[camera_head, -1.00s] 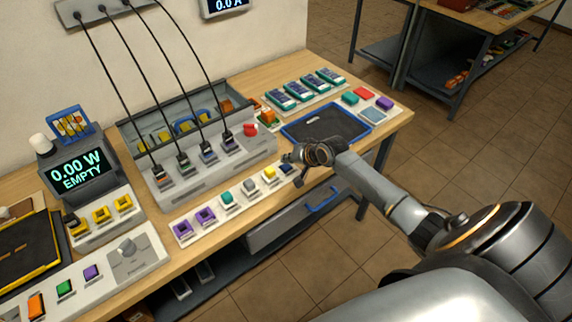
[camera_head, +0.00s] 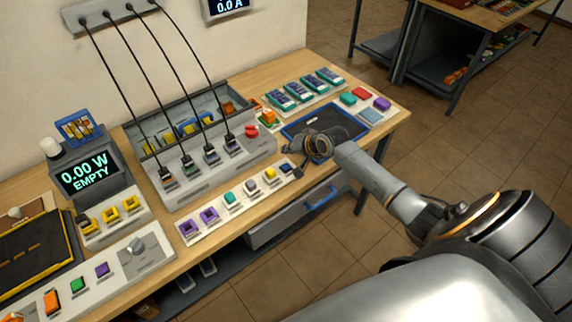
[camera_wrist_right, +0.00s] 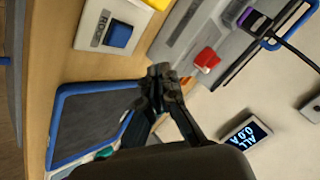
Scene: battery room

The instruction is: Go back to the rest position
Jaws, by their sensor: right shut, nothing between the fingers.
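My right gripper (camera_head: 300,160) is above the workbench's front edge in the head view, between the strip of coloured blocks and the blue-rimmed tray. In the right wrist view my right gripper (camera_wrist_right: 158,84) has its fingers together with nothing between them. The blue-rimmed tray (camera_head: 350,118) has a dark floor and is partly hidden by my right wrist; it also shows in the right wrist view (camera_wrist_right: 56,125). My left gripper is not in view.
The workbench carries a charging station (camera_head: 205,175) with several cables, a display reading 0.00 W EMPTY (camera_head: 88,175), a block strip (camera_head: 215,228) and several green-edged devices (camera_head: 300,90). A drawer with a blue handle (camera_head: 320,197) is below. Tiled floor (camera_head: 480,150) is open at right.

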